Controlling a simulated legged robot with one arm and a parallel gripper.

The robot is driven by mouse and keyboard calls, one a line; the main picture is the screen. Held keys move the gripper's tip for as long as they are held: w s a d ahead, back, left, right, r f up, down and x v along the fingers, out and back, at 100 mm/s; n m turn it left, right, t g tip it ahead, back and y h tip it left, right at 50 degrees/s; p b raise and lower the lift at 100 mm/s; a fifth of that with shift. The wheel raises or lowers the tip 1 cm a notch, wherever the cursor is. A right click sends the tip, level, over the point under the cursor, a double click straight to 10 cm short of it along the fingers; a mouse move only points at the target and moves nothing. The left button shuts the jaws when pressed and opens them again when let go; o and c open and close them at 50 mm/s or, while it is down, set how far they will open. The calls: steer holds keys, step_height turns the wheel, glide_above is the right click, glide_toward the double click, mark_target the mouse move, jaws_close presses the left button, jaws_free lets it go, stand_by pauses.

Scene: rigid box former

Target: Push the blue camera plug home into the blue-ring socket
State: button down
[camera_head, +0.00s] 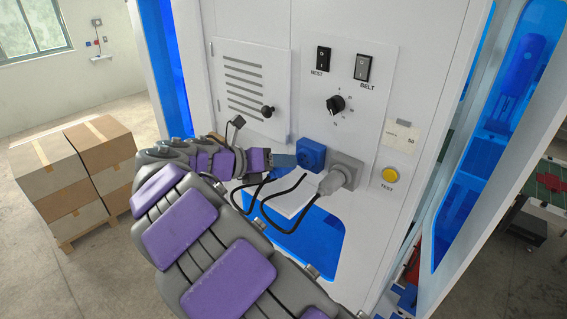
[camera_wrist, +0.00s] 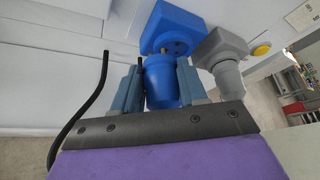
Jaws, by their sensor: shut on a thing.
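My gripper (camera_head: 284,161) reaches in from the left at the front of the white machine. In the wrist view, its two blue-grey fingers (camera_wrist: 161,88) are shut on the blue plug (camera_wrist: 162,82), one on each side. The plug points at the blue socket (camera_wrist: 172,28), and a small brass-coloured bit shows between them. The plug looks close to the socket face and not flush with it; I cannot tell whether its pins are inside. The blue socket (camera_head: 311,153) is on the panel in the head view, where the plug is mostly hidden by my gripper.
A grey socket (camera_head: 347,168) with a grey plug (camera_head: 331,182) in it sits just right of the blue one. Black cables (camera_head: 270,217) loop below. A yellow TEST button (camera_head: 390,175), a knob (camera_head: 335,104) and two switches are nearby. Stacked boxes (camera_head: 72,165) stand far left.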

mark_target(270, 177)
steer(key=shift+w+d+r, duration=0.1)
steer(key=shift+w+d, duration=0.05)
steer(key=shift+d, duration=0.5)
steer(key=shift+w+d+r, duration=0.1)
steer(key=shift+d, duration=0.5)
steer(key=c, duration=1)
jaws_free()
steer(key=shift+w+a+f, duration=0.1)
steer(key=shift+a, duration=0.05)
steer(key=shift+c, duration=0.2)
steer(key=o, duration=0.5)
steer(key=shift+a, duration=0.95)
steer(key=shift+d, duration=0.4)
steer(key=shift+s+d, duration=0.25)
steer(key=shift+d, duration=0.1)
steer(key=shift+s, duration=0.2)
steer(key=shift+s+a, duration=0.35)
steer(key=shift+a, duration=0.1)
steer(key=shift+s+a, duration=0.3)
steer(key=shift+a, duration=0.3)
steer(key=shift+s+a, duration=0.25)
steer(key=shift+a, duration=0.3)
steer(key=shift+s+a, duration=0.2)
steer(key=shift+s, duration=0.15)
steer(key=shift+s+d, duration=0.15)
steer(key=shift+s, duration=0.6)
steer(key=shift+s+a, duration=0.4)
steer(key=shift+a, duration=0.25)
steer(key=shift+s+a, duration=0.4)
steer(key=shift+a, duration=0.2)
